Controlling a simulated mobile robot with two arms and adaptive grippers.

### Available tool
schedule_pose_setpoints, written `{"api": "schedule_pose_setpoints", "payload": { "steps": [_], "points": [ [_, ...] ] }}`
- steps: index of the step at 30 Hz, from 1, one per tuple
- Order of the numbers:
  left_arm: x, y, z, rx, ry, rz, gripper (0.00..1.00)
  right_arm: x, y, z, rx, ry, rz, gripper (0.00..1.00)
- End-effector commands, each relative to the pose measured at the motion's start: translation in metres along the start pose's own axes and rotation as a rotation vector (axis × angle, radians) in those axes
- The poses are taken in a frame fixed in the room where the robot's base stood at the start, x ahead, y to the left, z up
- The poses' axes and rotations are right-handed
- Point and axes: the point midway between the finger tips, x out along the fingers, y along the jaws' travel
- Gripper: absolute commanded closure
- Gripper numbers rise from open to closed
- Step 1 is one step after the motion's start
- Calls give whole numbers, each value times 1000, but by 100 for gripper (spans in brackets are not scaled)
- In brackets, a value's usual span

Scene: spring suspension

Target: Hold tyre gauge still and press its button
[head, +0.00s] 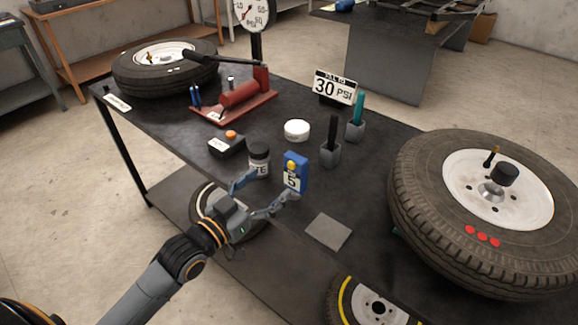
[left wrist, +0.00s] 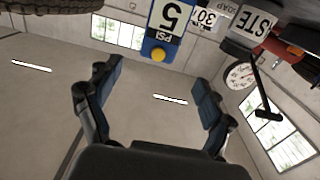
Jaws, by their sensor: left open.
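My left gripper (head: 270,190) is open and empty, on the near side of the gauge. In the head view one fingertip overlaps the gauge's lower edge; I cannot tell whether they touch. My right gripper is not in view.
A dark labelled jar (head: 259,163) stands close left of the gauge, and a black holder (head: 330,154) to its right. A grey square pad (head: 328,231) lies at the front. A large tyre (head: 420,210) fills the right. A red jack (head: 240,94) and another tyre (head: 130,77) stand behind.

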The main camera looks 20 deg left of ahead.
Motion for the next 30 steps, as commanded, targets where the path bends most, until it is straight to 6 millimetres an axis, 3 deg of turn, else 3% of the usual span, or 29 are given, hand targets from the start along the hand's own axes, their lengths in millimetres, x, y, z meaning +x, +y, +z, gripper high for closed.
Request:
{"api": "schedule_pose_setpoints", "payload": {
  "steps": [9, 15, 29, 30],
  "points": [
    [64, 0, -2, -1, 2, -1, 19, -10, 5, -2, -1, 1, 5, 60],
    [90, 0, -1, 0, 1, 0, 19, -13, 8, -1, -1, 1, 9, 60],
    [101, 0, 1, 0, -2, 1, 19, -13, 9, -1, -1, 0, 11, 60],
    [101, 0, 1, 0, -2, 1, 27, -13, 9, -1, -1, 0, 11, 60]
  ]
}}
